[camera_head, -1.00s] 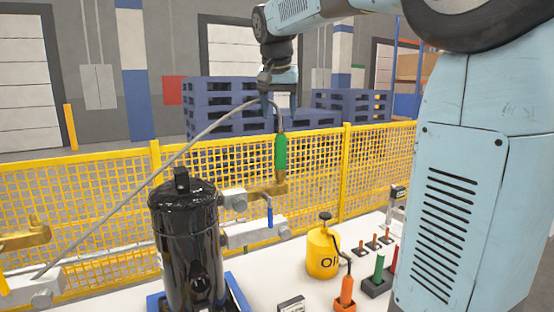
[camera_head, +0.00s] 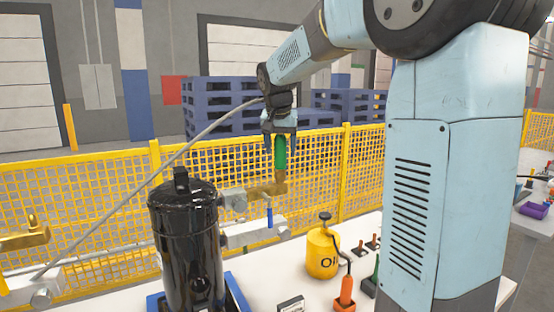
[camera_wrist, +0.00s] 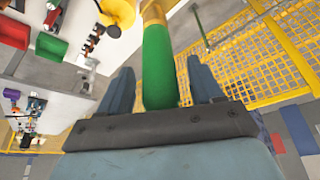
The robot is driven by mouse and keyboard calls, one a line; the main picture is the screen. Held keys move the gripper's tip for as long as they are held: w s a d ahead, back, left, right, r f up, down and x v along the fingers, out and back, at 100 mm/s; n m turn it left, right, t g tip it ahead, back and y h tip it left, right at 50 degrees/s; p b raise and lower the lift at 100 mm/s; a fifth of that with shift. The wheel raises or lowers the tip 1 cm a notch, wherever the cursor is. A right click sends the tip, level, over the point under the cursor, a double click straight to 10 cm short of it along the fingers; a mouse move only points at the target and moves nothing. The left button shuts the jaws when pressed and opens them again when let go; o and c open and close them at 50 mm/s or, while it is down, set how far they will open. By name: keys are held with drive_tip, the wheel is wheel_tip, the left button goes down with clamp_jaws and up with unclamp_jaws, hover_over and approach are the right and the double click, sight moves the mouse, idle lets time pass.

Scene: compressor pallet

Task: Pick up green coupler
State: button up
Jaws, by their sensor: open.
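The green coupler (camera_head: 280,155) stands upright on a brass fitting (camera_head: 268,188) beside the black tank. In the wrist view the green coupler (camera_wrist: 159,70) lies between the two open fingers (camera_wrist: 160,90), with a visible gap on each side. Its brass end points away from my gripper. The coupler's top is hidden by my gripper in the head view.
A black tank (camera_head: 188,245) stands left of the fitting, with a blue-handled valve (camera_head: 269,217) just below. A yellow oil can (camera_head: 322,252) and an orange tool (camera_head: 345,292) stand on the white table. A yellow mesh fence (camera_head: 110,205) runs close behind.

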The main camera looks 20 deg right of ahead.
drive_tip(key=shift+w+d+f, duration=0.1)
drive_tip(key=shift+w+f, duration=0.05)
drive_tip(key=shift+f, duration=0.35)
drive_tip(key=shift+c, duration=0.5)
clamp_jaws()
drive_tip(key=shift+r, duration=0.1)
